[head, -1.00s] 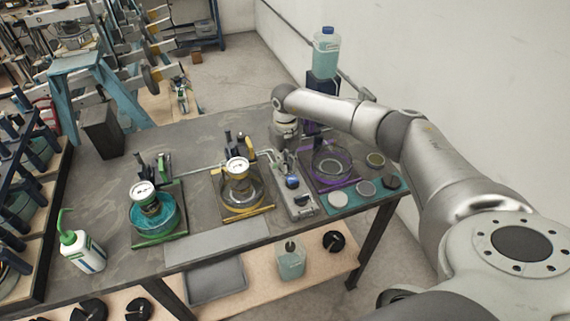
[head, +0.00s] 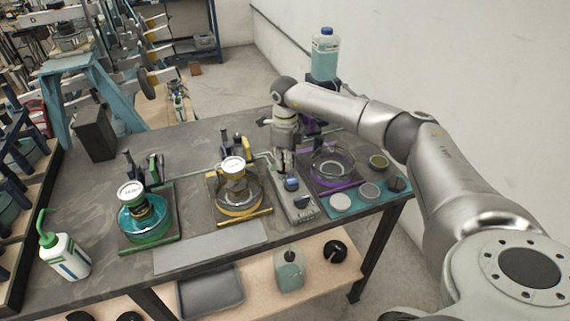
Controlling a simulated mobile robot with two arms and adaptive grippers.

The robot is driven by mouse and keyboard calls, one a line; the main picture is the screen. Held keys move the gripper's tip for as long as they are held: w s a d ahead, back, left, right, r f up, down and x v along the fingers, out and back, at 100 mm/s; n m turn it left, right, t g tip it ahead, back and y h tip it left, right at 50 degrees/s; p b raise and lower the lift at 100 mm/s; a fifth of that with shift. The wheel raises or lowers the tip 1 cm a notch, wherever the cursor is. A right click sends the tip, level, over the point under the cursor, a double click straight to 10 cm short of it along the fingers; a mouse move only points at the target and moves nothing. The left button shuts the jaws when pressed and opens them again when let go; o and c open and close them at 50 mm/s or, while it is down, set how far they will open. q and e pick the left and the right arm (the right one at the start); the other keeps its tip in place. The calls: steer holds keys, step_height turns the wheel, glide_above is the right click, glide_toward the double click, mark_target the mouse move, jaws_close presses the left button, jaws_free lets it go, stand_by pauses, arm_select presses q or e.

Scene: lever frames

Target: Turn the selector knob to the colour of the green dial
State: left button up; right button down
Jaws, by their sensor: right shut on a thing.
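The green dial (head: 131,193) is a white-faced gauge over a bowl of teal liquid, on a green-edged stand at the left of the bench. The grey selector box (head: 296,208) stands between the yellow and purple stands, with a blue part (head: 291,184) on top. My right gripper (head: 284,168) points down at the far end of this box and is shut on the selector knob there. The gripper and wrist mostly hide the knob, so its pointing direction cannot be read. My left gripper is not in view.
A yellow-edged stand with a white-faced gauge (head: 232,167) is left of the box. A purple-edged stand with a glass bowl (head: 331,165) is close on its right. A blue-capped bottle (head: 325,58) stands behind.

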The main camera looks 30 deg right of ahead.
stand_by(0.5)
steer(key=c, duration=1.5)
jaws_free()
steer(key=shift+r, duration=0.1)
step_height(320, 180, up, 12)
steer(key=shift+f, duration=0.1)
